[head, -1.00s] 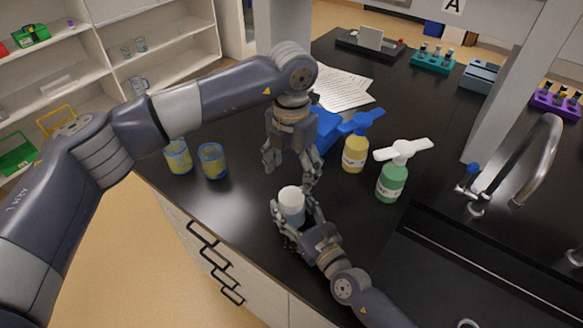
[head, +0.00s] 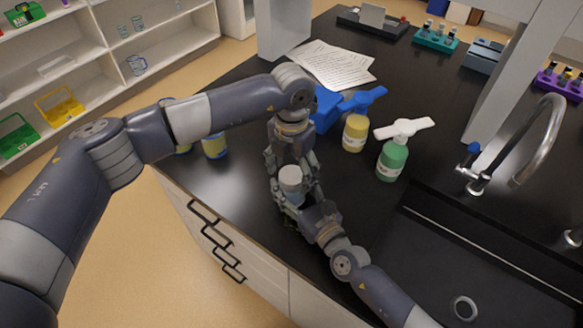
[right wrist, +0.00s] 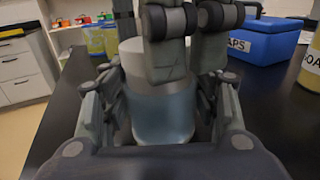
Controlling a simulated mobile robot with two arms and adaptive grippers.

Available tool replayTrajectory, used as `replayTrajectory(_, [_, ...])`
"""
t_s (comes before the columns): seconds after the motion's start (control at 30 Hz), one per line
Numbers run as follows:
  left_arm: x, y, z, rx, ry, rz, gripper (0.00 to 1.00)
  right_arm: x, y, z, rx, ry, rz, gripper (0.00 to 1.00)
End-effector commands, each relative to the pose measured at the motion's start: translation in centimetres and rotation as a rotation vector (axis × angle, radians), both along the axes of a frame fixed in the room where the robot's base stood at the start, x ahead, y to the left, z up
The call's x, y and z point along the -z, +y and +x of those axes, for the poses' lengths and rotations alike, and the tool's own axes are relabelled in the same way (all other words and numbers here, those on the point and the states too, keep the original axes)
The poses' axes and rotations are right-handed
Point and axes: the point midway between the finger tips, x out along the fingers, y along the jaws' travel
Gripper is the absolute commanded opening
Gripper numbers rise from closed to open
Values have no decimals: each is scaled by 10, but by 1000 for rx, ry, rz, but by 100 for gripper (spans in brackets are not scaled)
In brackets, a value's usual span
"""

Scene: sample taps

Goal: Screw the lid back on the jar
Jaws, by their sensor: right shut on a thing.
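The jar (right wrist: 163,115) is pale blue and see-through, and stands upright near the counter's front edge. The white lid (head: 290,173) rests on top of it; how far it is threaded cannot be told. My right gripper (right wrist: 160,120) is shut around the jar body, with a finger on each side. My left gripper (head: 291,166) points down from above, at the lid's height. Its fingers are apart; in the right wrist view one finger hides part of the lid (right wrist: 133,58). Finger contact with the lid is unclear.
Yellow-and-blue cups (head: 215,146) stand left of the jar, partly behind my left arm. A yellow bottle (head: 355,134) and a green bottle (head: 392,160) stand to the right. A blue box (head: 325,108) is behind. The sink (head: 440,250) lies at right.

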Motion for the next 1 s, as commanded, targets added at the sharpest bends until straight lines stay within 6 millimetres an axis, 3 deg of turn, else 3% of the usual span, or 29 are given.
replayTrajectory(0.03, [0,0,0,0,0,0,61,0,0,0,0,0,0,0])
replayTrajectory(0.2, [0,0,0,0,0,0,23,0,0,0,0,0,0,0])
replayTrajectory(0.53, [0,0,0,3,0,0,22,0,0,0,0,0,0,0])
replayTrajectory(0.57, [0,0,0,3,0,0,57,0,0,0,0,0,0,0])
replayTrajectory(0.63, [0,0,0,3,0,0,73,0,0,0,0,0,0,0])
replayTrajectory(1.0, [-1,0,0,3,-1,-1,74,0,0,0,0,0,0,0])
